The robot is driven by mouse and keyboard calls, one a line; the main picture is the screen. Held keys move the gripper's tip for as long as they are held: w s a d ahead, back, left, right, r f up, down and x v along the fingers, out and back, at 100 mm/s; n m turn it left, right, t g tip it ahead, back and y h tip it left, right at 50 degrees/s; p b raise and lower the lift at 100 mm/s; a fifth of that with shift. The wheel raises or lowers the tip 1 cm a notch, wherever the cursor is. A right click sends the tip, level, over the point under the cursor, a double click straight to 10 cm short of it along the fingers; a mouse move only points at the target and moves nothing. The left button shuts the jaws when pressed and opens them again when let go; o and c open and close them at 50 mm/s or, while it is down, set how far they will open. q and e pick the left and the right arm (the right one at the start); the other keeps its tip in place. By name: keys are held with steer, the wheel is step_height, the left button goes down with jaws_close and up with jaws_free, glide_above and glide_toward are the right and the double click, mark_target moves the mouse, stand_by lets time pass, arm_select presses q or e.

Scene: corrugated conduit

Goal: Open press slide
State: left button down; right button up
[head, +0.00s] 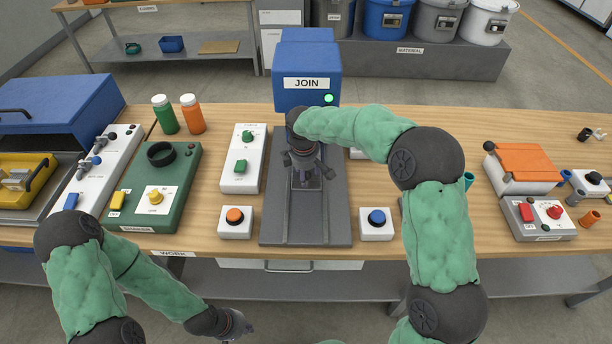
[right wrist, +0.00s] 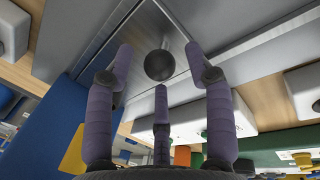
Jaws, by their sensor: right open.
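The press, a blue housing labelled JOIN (head: 306,84) with a lit green lamp, stands at the back of a dark grey base with rails (head: 325,220). My right gripper (head: 306,174) is over the base, in front of the housing, pointing down. In the right wrist view its purple fingers are spread open around a round black knob (right wrist: 159,65) above a grey metal surface; no clear grip on it shows. The gripper hides the knob in the head view. My left gripper (head: 236,325) is low in front of the bench; its finger state is unclear.
An orange button box (head: 235,222) and a blue button box (head: 376,224) flank the base. A white control box (head: 243,160) and the green shaker (head: 158,190) stand to the left.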

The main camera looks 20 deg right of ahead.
steer(key=shift+f, duration=0.3)
jaws_close()
steer(key=s+a, duration=0.1)
steer(key=s, duration=0.3)
steer(key=s+a, duration=0.1)
steer(key=s, duration=0.4)
steer(key=s+a, duration=0.2)
steer(key=s, duration=0.2)
steer(key=shift+s, duration=0.3)
